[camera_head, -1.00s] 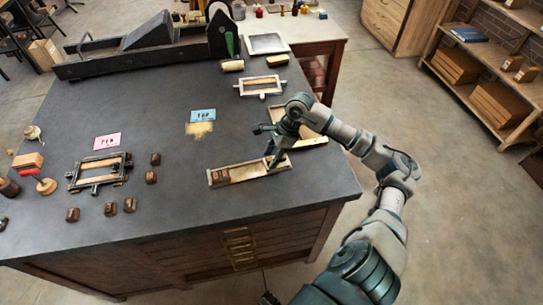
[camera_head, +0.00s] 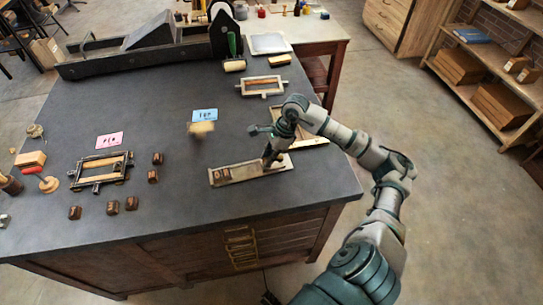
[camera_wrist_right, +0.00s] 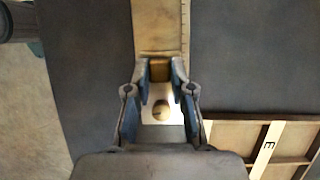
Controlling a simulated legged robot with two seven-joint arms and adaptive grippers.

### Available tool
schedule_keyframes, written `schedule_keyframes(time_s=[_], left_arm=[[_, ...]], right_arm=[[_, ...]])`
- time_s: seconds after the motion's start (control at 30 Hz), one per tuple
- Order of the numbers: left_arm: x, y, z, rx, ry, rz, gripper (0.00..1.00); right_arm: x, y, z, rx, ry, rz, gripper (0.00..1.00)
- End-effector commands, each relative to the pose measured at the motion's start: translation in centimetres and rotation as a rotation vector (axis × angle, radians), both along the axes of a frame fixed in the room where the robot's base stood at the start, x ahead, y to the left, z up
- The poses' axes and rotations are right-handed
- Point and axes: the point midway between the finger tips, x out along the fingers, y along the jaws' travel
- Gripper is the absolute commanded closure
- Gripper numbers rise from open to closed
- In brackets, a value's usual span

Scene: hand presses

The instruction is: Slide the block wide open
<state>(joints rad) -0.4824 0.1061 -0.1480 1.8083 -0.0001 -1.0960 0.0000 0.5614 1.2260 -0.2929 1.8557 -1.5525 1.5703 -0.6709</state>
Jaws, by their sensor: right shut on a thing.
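A long, shallow tray (camera_head: 240,173) lies near the table's front right. Small dark brown pieces (camera_head: 219,176) sit in its left end. My right gripper (camera_head: 269,160) is at the tray's right part, reaching down to it. In the right wrist view, my right gripper (camera_wrist_right: 160,68) is shut on a small brown block (camera_wrist_right: 160,75) that shows between its fingertips. A pale plate with a round knob (camera_wrist_right: 162,112) lies between the fingers, nearer the palm. The tray's bare floor (camera_wrist_right: 162,28) runs on beyond the fingertips. My left gripper is not in view.
A wooden compartment case (camera_head: 316,139) lies close behind my right wrist; it also shows in the right wrist view (camera_wrist_right: 250,133). A small frame (camera_head: 101,170), several brown blocks (camera_head: 113,207) and a blue card (camera_head: 205,115) lie to the left.

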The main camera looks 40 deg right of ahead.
Motion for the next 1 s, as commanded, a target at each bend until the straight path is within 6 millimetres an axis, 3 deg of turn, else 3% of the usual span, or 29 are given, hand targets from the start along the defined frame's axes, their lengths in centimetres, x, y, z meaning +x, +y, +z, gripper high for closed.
schedule_keyframes(time_s=[0.07,0.1,0.2,0.57,0.67,1.0], left_arm=[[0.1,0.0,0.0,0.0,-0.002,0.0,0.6],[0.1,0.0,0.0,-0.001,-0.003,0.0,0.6],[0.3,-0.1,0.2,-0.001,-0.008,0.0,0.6],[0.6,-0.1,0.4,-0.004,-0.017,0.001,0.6],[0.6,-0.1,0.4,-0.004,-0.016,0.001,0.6],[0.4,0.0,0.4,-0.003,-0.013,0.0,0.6]], right_arm=[[0.0,-0.1,0.0,-0.001,-0.001,-0.002,1.0],[0.0,-0.1,0.0,-0.001,-0.001,-0.002,0.75],[0.0,-0.1,0.0,-0.001,-0.001,-0.002,0.52],[0.0,-0.3,0.4,-0.001,-0.002,-0.002,0.52],[-0.2,-0.7,1.6,-0.002,-0.003,-0.002,0.52],[-1.4,-3.3,8.3,0.0,-0.004,-0.002,0.52]])
